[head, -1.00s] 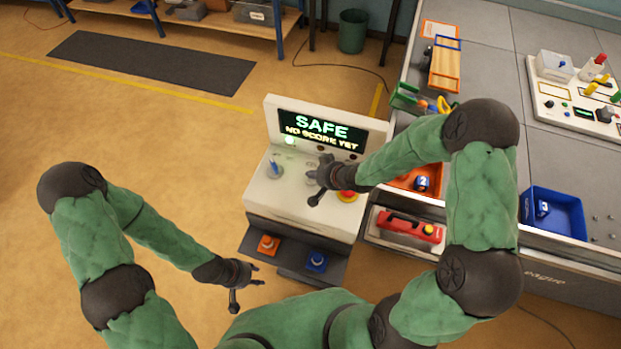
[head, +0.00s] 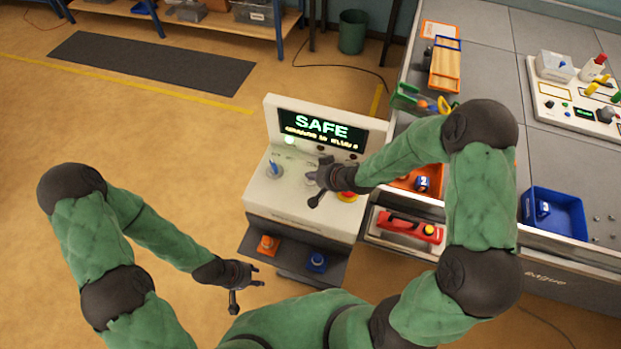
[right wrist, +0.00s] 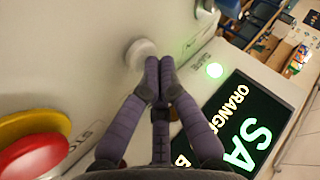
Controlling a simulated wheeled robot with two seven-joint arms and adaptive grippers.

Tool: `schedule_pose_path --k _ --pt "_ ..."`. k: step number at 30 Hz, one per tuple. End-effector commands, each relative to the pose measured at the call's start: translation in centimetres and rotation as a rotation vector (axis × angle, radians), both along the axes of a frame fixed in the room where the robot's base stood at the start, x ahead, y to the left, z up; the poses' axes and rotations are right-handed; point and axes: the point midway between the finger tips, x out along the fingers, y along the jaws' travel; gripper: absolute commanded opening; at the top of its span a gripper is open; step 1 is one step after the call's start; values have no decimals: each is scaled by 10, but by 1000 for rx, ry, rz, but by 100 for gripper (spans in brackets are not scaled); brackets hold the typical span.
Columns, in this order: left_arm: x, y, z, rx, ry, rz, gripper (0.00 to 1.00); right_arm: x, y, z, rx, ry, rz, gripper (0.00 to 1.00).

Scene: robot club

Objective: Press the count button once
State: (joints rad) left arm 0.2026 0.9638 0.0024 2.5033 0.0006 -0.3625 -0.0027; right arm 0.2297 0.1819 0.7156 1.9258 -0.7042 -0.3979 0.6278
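A white round button (right wrist: 138,53), which looks like the count button, is on the pale panel of the scoring console (head: 262,200). My right gripper (right wrist: 160,60) is shut and empty, with its fingertips right at the button's edge; I cannot tell if they touch it. In the head view my right gripper (head: 312,190) is over the console top and covers the button. The screen (head: 318,130) shows SAFE above a smaller line; in the right wrist view that line starts with ORANGE. My left gripper (head: 250,285) is open and empty, low to the left of the console's lower shelf.
A red stop button on a yellow base (right wrist: 32,155) is beside my right gripper. A blue joystick (head: 273,170) and a lit green lamp (right wrist: 214,70) are on the console. Orange (head: 267,245) and blue (head: 317,261) button boxes stand below. The floor at left is clear.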

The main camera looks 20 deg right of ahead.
Motion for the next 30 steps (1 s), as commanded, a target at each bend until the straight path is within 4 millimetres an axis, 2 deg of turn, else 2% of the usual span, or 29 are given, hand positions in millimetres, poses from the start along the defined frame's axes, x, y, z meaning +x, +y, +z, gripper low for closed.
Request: schedule_pose_path --k 16,30 --pt "0 0 -1 0 0 0 40 -1 0 -2 0 2 0 0" --pt "0 0 17 0 0 0 40 -1 0 16 1 1 0 0"
